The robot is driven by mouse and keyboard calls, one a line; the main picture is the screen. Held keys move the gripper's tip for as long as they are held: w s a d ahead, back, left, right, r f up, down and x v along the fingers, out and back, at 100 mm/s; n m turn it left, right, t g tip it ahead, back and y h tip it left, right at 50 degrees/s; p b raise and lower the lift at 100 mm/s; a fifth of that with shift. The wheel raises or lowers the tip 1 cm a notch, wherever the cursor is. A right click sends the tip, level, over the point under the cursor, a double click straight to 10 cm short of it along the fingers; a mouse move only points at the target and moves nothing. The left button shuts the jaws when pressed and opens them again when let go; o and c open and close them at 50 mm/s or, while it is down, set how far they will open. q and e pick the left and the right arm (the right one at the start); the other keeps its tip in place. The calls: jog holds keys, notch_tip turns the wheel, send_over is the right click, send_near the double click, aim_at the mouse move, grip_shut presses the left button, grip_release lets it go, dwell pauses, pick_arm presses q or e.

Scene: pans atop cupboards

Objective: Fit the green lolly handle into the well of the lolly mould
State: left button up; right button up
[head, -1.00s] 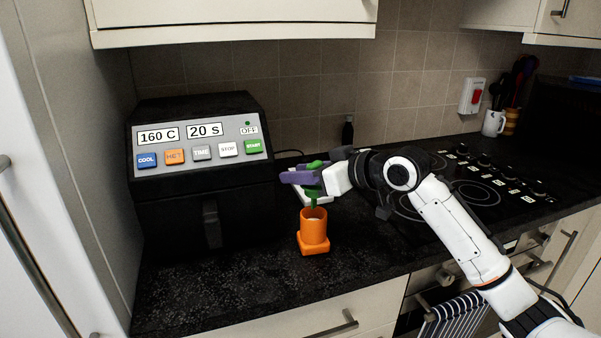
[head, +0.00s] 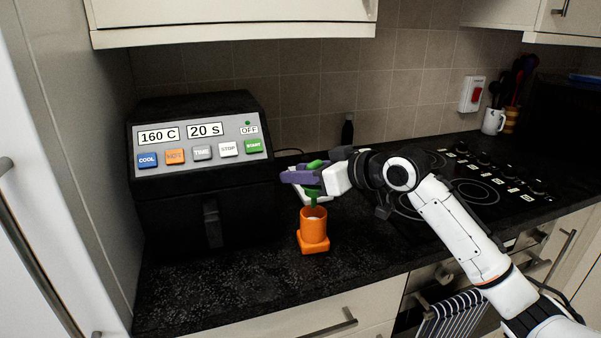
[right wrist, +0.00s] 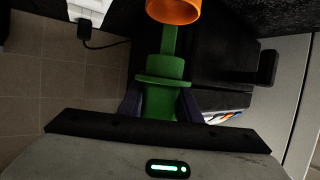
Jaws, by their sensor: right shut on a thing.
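The orange lolly mould (head: 313,236) stands upright on the dark worktop, its round well open at the top. My right gripper (head: 300,177) is shut on the green lolly handle (head: 314,194) and holds it above the mould, with its narrow stem pointing down. In the head view the stem's lower end is at the mould's rim; I cannot tell whether it is inside the well. In the right wrist view the handle (right wrist: 163,95) sits between the fingers, its stem reaching toward the orange rim (right wrist: 173,10). My left gripper is not in view.
A black machine (head: 205,165) with a display and coloured buttons stands left of the mould. A black hob (head: 470,190) is to the right. The worktop in front is clear.

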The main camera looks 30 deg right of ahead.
aim_at(320, 202)
jog(key=shift+p, duration=0.35)
jog(key=shift+f+b, duration=1.7)
jog(key=shift+f, duration=1.9)
jog(key=o, duration=1.1)
jog(key=shift+s, duration=0.1)
jog(key=shift+b+v, duration=0.65)
jog(key=shift+v, duration=4.45)
jog(key=shift+d, duration=0.15)
